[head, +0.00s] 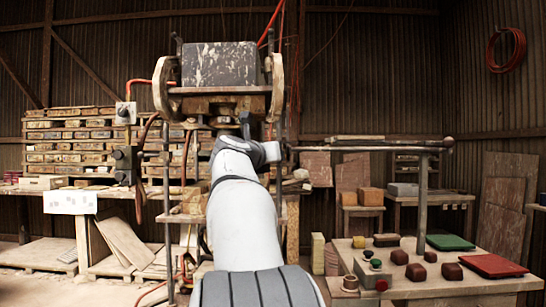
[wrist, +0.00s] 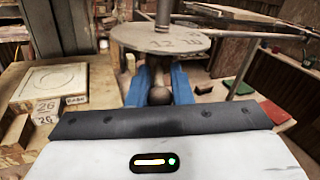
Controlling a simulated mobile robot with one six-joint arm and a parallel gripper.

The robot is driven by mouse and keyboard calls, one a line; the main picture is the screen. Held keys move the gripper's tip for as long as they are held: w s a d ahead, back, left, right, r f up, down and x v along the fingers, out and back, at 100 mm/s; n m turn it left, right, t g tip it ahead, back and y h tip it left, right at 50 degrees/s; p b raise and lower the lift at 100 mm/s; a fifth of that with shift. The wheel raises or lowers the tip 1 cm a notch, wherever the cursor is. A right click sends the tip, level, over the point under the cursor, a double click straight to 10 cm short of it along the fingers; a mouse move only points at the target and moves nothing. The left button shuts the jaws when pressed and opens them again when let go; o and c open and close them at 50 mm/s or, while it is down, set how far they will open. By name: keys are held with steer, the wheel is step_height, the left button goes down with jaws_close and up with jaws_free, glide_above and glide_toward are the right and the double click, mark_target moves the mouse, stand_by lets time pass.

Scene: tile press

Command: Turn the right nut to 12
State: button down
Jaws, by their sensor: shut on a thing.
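In the wrist view, the two blue fingers of my gripper (wrist: 159,84) are closed around a brownish, round-ended piece (wrist: 160,96). This piece sits just under a round, flat, numbered dial (wrist: 135,39). A vertical rod (wrist: 162,14) rises from the dial. Small numerals show on the dial's near part; one looks like 12, but they are too small to read surely. I cannot tell whether the held piece is the right nut itself or a handle on it. In the head view, my arm reaches the press (head: 220,64) and hides most of the fingers.
A square plate with a ring (wrist: 50,81) lies left in the wrist view, beside tags. A long bar (wrist: 250,33) runs at right. In the head view, a table (head: 430,289) with small blocks and green and red slabs stands right; a block-stacked bench (head: 70,204) stands left.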

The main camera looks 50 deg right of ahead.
steer(key=c, duration=1.5)
jaws_free()
steer(key=shift+w+a, duration=0.1)
steer(key=shift+w, duration=0.05)
steer(key=shift+o, duration=1)
steer(key=v, duration=0.7)
steer(key=shift+s+a, duration=0.25)
steer(key=shift+a, duration=0.1)
